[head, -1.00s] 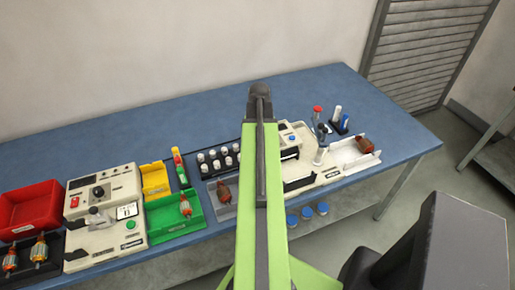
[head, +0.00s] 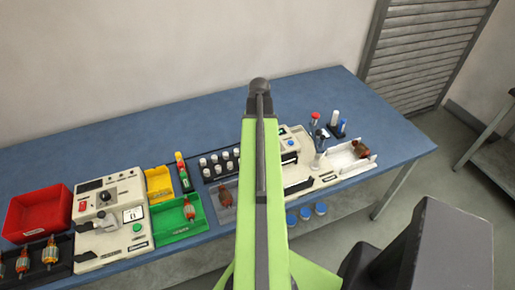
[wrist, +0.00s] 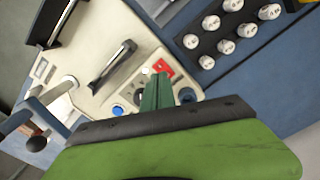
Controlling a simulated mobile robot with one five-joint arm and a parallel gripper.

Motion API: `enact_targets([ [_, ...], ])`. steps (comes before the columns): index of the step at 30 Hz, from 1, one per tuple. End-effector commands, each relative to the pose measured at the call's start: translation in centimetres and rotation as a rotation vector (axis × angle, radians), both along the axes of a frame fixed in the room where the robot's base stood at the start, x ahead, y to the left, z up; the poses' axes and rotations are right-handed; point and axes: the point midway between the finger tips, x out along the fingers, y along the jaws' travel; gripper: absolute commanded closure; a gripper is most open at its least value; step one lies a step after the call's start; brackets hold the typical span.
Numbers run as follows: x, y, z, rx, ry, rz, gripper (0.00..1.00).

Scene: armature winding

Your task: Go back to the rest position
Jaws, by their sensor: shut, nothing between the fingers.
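My gripper (wrist: 157,92) shows in the wrist view as narrow dark-green fingers, shut with nothing between them. It is over the pale winding machine (wrist: 105,65), near its red switch (wrist: 163,68) and blue button (wrist: 118,111); I cannot tell the exact height. In the head view my green arm stands upright in the middle and hides part of the same machine (head: 328,180). My gripper is hidden there.
The blue bench (head: 300,95) carries a red bin (head: 38,212), a tester (head: 108,195), a green tray (head: 175,222), a yellow bin (head: 159,184) and several white-capped spools (head: 216,165). Armatures lie in the dark tray (head: 45,262) at left. The bench's back strip is clear.

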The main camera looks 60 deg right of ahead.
Motion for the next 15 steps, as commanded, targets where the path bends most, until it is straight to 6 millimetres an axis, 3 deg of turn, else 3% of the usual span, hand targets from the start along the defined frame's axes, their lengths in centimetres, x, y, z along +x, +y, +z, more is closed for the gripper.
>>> enact_targets([
  [3, 0.0, 0.0, 1.35, 0.0, 0.0, 0.0, 1.0],
  [15, -0.01, 0.0, 1.15, 0.0, 0.0, 0.0, 1.0],
])
